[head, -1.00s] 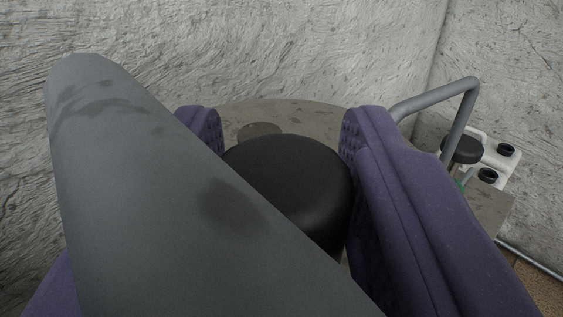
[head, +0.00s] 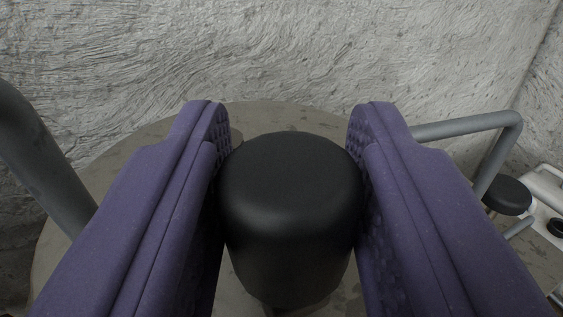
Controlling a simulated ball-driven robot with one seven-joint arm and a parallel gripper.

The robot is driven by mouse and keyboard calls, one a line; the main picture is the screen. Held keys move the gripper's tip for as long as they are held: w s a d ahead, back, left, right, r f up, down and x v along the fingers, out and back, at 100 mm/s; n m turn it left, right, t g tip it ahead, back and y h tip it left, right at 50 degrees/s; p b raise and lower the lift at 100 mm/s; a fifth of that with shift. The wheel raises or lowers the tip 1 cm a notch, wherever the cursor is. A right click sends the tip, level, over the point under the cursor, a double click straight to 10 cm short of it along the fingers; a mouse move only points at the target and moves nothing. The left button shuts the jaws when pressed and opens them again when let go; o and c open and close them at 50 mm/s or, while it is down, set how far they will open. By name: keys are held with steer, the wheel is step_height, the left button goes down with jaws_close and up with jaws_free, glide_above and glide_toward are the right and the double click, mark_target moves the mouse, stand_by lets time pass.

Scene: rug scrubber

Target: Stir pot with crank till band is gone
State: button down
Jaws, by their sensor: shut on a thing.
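A black rounded knob (head: 290,215), seemingly the crank's grip, stands in the middle of the head view. My gripper (head: 292,125) has its two purple fingers shut on it, one pad on each side. Below it lies a wide, round, stained grey-brown top (head: 110,185); I cannot tell whether this is the pot's lid or another surface. A thick grey tube (head: 40,155) slants in at the left edge, possibly part of the crank or a frame. No band and no inside of the pot show; the fingers and knob hide much of the middle.
A bent grey tube (head: 470,128) stands to the right, behind my right finger. Beside it are a second black knob (head: 507,196) and a white object (head: 545,185) with a dark cap, cut off by the frame edge. A rough pale wall (head: 290,55) rises close behind.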

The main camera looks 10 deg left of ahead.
mark_target(351, 277)
steer(key=shift+w+d, duration=0.25)
steer(key=shift+d, duration=0.25)
steer(key=n+y+p, duration=0.1)
steer(key=w+d+n+y+p, duration=0.1)
steer(key=y, duration=0.1)
steer(key=shift+w+d+r+g, duration=0.1)
steer(key=shift+w+d+g, duration=0.15)
steer(key=shift+d+g, duration=0.05)
steer(key=shift+w+d+n+g+y+p, duration=0.15)
steer(key=shift+w+n+g+y+p, duration=0.25)
steer(key=shift+y, duration=0.3)
steer(key=shift+w+d+p, duration=0.25)
steer(key=shift+w+p, duration=0.15)
steer(key=c, duration=0.8)
jaws_free()
steer(key=shift+w, duration=0.1)
steer(key=v, duration=0.8)
steer(key=shift+f+p, duration=0.2)
steer(key=shift+p, duration=0.15)
